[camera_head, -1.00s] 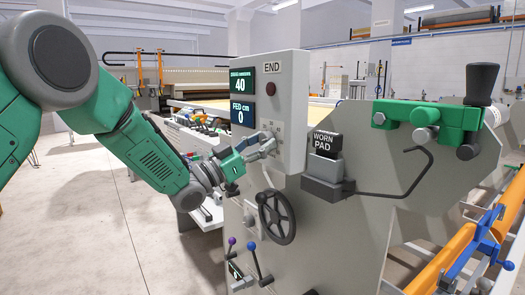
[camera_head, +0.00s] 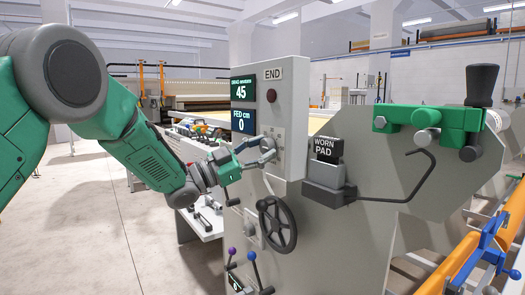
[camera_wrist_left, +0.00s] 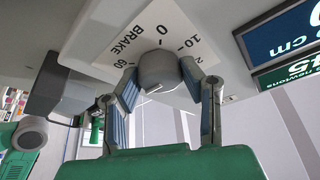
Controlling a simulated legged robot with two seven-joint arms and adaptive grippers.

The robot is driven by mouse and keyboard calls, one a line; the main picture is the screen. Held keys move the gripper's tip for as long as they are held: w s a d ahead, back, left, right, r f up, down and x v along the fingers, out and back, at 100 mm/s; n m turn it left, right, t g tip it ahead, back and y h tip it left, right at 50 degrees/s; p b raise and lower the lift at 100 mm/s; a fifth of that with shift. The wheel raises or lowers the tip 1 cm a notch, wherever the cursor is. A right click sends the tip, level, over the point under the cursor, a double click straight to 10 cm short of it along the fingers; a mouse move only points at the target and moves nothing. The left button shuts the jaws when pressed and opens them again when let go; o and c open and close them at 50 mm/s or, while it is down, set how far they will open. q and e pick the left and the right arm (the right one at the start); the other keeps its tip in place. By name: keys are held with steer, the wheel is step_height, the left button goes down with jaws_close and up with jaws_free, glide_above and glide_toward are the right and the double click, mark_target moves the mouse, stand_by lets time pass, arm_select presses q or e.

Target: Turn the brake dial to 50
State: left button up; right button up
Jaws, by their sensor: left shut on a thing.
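The brake dial is a grey round knob (camera_wrist_left: 160,68) on a white plate (camera_wrist_left: 112,28) marked BRAKE with numbers around it, in the left wrist view. My left gripper (camera_head: 266,150) is shut on the knob; in the wrist view its two fingers (camera_wrist_left: 158,82) press on either side of it. In the head view the knob is mostly hidden by the fingers. The upper display (camera_head: 243,91) on the panel reads 45. The lower display (camera_head: 243,121) reads FED cm 0. My right gripper is not in view.
Below the panel are a black handwheel (camera_head: 277,224) and levers with purple and blue knobs (camera_head: 251,256). A WORN PAD block (camera_head: 327,149) and a bent black rod stand to the right. A green clamp (camera_head: 430,122) sits farther right. Open floor lies at left.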

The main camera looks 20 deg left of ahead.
arm_select(q)
steer(key=shift+f, duration=0.35)
steer(key=o, duration=1.1)
steer(key=shift+o, duration=0.2)
steer(key=shift+r, duration=0.15)
steer(key=v, duration=1.2)
steer(key=shift+w, duration=0.15)
